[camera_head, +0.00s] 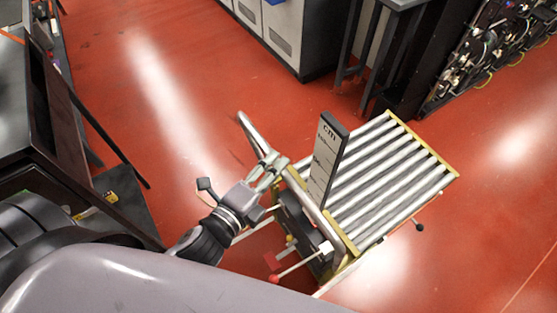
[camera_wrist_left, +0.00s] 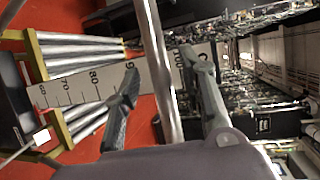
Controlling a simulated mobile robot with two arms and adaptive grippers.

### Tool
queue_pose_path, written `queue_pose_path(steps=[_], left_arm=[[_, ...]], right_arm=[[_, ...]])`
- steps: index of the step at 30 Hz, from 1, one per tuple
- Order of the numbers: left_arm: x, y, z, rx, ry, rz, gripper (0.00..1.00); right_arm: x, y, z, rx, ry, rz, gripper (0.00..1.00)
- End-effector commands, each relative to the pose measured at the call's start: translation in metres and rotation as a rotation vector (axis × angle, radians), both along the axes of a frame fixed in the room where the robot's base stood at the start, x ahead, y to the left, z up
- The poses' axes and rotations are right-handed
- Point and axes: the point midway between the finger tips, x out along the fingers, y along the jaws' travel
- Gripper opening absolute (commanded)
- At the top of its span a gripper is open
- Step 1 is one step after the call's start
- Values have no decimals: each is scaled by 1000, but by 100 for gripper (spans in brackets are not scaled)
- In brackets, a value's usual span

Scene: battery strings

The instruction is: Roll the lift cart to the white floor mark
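The lift cart (camera_head: 390,176) stands right of centre in the head view, with a silver roller top in a yellow frame. Its tubular handle (camera_head: 252,136) rises on its left side. My left gripper (camera_head: 273,168) is at the handle. In the left wrist view the fingers of my left gripper (camera_wrist_left: 160,65) are spread, with the handle tube (camera_wrist_left: 158,60) passing between them and gaps showing on both sides. A centimetre scale board (camera_head: 326,160) stands upright at the cart's handle end. My right gripper is not in view. I cannot make out a white floor mark.
Grey cabinets (camera_head: 285,30) and a dark-legged table (camera_head: 385,45) stand behind the cart. Racks with wiring (camera_head: 480,50) are at the upper right. A dark bench (camera_head: 40,120) is at the left. Red floor (camera_head: 170,90) is clear between bench and cart, and at the right.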

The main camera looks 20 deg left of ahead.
Motion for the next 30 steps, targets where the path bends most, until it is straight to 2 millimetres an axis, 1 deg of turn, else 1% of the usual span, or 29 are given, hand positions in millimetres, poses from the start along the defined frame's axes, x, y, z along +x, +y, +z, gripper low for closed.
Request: queue_pose_path(steps=[1, 6, 17, 30], left_arm=[[7, -2, -1, -2, -3, 0, 38], [20, -5, -4, 0, -1, 0, 38], [23, -7, -5, -1, 1, 0, 38], [23, -6, -5, -1, 1, 0, 9]], right_arm=[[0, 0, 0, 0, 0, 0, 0], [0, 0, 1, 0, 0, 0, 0], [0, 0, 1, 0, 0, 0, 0], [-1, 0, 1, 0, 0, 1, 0]])
